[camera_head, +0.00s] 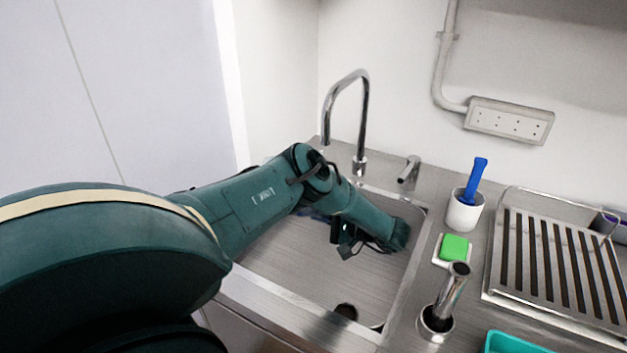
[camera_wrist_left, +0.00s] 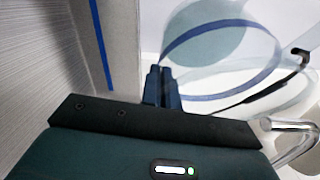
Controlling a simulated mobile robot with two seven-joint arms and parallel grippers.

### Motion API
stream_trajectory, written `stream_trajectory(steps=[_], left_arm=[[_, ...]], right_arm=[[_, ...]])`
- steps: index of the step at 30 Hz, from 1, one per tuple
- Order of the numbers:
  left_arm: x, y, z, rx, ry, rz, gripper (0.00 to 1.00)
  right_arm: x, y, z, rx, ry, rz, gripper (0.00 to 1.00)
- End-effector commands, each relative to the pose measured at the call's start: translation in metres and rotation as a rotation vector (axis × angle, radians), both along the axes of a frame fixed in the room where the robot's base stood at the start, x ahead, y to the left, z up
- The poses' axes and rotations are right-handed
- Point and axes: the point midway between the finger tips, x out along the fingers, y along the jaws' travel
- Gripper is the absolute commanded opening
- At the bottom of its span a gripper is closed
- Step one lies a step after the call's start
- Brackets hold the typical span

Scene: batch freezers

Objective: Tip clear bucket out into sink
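The clear bucket (camera_wrist_left: 207,45) with a blue rim is in the left wrist view, tilted, with a round greenish-grey area showing through it. My left gripper (camera_wrist_left: 163,86) has its two dark blue fingers close together at the near left end of that rim, and it looks shut on it. In the head view my left arm reaches over the sink (camera_head: 280,268), and its wrist bends down above the basin. The fingers and most of the bucket are hidden there behind my arm. My right gripper is in neither view.
A tall tap (camera_head: 364,110) stands behind the sink, with a short chrome lever (camera_head: 409,170) beside it. Right of the sink are a white cup (camera_head: 464,212) with a blue-handled tool, a green sponge (camera_head: 455,246), a chrome dispenser (camera_head: 450,297), a drying rack (camera_head: 555,250) and a teal tray (camera_head: 510,343).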

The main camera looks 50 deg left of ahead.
Motion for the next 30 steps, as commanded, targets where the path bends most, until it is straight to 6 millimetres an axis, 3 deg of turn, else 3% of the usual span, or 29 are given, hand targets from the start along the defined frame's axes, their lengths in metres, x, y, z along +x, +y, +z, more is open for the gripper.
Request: stream_trajectory(steps=[4, 9, 30], left_arm=[[0.002, -0.002, -0.013, 0.089, 0.072, -0.004, 0.0], [0.002, -0.003, -0.006, 0.188, 0.16, -0.002, 0.0], [0.003, -0.002, -0.004, 0.258, 0.228, 0.001, 0.0]], right_arm=[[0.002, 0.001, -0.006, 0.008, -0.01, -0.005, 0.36], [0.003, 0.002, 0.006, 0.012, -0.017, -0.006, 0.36], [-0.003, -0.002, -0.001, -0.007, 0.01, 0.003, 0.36]])
